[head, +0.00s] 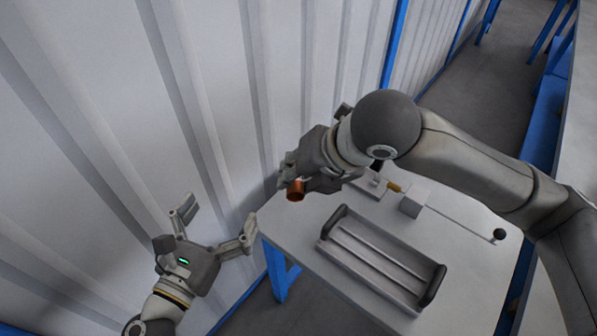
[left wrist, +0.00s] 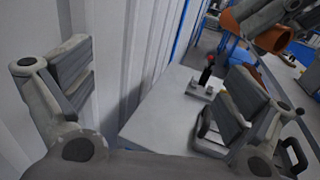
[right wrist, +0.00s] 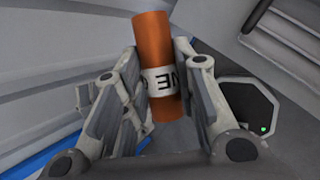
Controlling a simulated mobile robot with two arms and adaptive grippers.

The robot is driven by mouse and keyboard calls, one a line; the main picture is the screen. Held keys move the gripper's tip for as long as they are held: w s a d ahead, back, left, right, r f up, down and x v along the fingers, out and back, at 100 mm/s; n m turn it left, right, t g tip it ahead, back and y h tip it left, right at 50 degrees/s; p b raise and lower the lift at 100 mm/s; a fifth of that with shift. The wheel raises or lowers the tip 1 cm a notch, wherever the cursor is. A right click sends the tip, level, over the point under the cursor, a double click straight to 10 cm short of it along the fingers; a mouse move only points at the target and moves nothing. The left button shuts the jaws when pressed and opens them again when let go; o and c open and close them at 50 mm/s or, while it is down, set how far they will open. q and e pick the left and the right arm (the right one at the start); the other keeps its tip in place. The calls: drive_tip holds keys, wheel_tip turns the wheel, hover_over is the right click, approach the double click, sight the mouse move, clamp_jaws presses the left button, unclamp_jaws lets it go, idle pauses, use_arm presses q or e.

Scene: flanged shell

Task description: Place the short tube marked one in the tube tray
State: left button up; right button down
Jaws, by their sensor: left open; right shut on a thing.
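The short tube is orange-brown with a white band bearing dark letters, partly hidden, in the right wrist view (right wrist: 152,45). My right gripper (right wrist: 160,85) is shut on the tube around its banded middle. In the head view the tube's end (head: 296,190) sticks out below the right gripper (head: 300,178), above the table's far left corner. The tube also shows in the left wrist view (left wrist: 272,40). The grey tube tray (head: 365,262) has dark end handles and lies empty on the table. My left gripper (head: 214,222) is open and empty, left of the table.
The white table (head: 300,240) has blue legs. A corrugated white wall (head: 120,110) runs close along the left. A long bench stands at the right.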

use_arm(q)
drive_tip(key=n+y, duration=0.1)
drive_tip(key=a+n+y, duration=0.1)
drive_tip(key=y, duration=0.1)
drive_tip(key=s+a+n+y, duration=0.1)
drive_tip(key=shift+s+a+f+t+y, duration=0.1)
drive_tip(key=shift+a+f+t+y, duration=0.05)
drive_tip(key=shift+f+t+y, duration=0.2)
drive_tip(key=shift+f, duration=0.1)
